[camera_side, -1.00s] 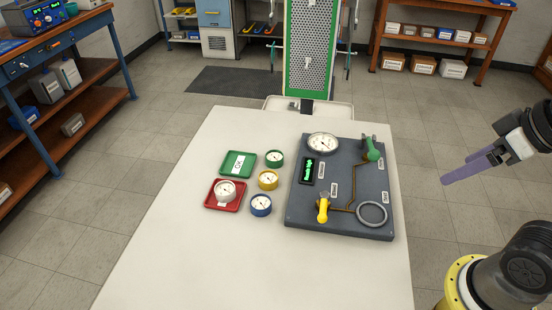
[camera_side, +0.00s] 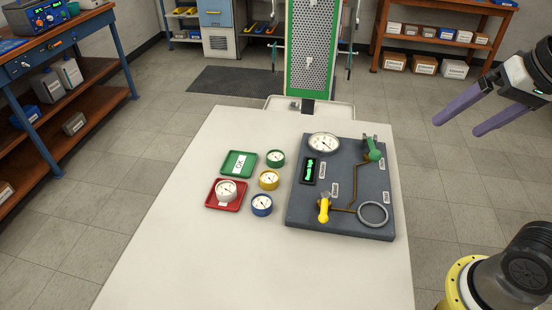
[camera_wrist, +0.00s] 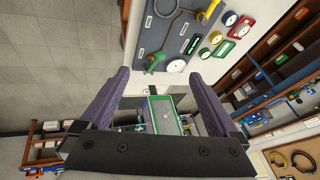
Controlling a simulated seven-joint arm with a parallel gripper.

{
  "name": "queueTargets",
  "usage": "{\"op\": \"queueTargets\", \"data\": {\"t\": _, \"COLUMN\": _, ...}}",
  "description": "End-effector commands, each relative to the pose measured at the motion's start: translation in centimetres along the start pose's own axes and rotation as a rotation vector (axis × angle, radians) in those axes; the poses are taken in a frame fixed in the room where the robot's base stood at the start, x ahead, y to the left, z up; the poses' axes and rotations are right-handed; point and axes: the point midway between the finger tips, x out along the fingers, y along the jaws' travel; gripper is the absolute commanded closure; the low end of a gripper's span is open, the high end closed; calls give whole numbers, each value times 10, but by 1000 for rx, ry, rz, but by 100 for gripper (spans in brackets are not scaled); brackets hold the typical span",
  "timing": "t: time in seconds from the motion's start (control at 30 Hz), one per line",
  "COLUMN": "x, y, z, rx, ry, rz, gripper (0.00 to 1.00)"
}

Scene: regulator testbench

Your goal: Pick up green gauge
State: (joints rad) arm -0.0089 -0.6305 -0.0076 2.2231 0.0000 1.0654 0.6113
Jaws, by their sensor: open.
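The green gauge (camera_side: 275,158) is a small round dial with a green rim. It lies on the white table, right of the green tray and behind the yellow gauge. It also shows in the wrist view (camera_wrist: 204,53), beyond my fingers. My gripper (camera_side: 458,128) is open and empty, with two purple fingers spread apart. It hangs in the air to the right of the table, well away from the green gauge. In the wrist view my gripper (camera_wrist: 158,78) frames the far end of the table and the green-edged panel between its fingers.
Nearby lie a yellow gauge (camera_side: 268,180), a blue gauge (camera_side: 261,205), a green tray (camera_side: 230,170) with a label, and a red tray (camera_side: 212,203) holding a white gauge (camera_side: 226,189). The grey test board (camera_side: 300,212) carries a dial, valve handles and a ring. The front table area is clear.

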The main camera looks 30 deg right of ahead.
Motion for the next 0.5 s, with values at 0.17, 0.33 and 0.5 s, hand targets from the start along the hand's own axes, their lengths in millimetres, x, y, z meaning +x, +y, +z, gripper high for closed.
{"op": "queueTargets", "data": {"t": 0.17, "x": -11, "y": -45, "z": -53, "rx": 252, "ry": -39, "rz": 21, "gripper": 4}}
{"op": "queueTargets", "data": {"t": 0.33, "x": 0, "y": -92, "z": -101, "rx": 466, "ry": -83, "rz": 62, "gripper": 4}}
{"op": "queueTargets", "data": {"t": 0.5, "x": 30, "y": -137, "z": -139, "rx": 633, "ry": -123, "rz": 118, "gripper": 4}}
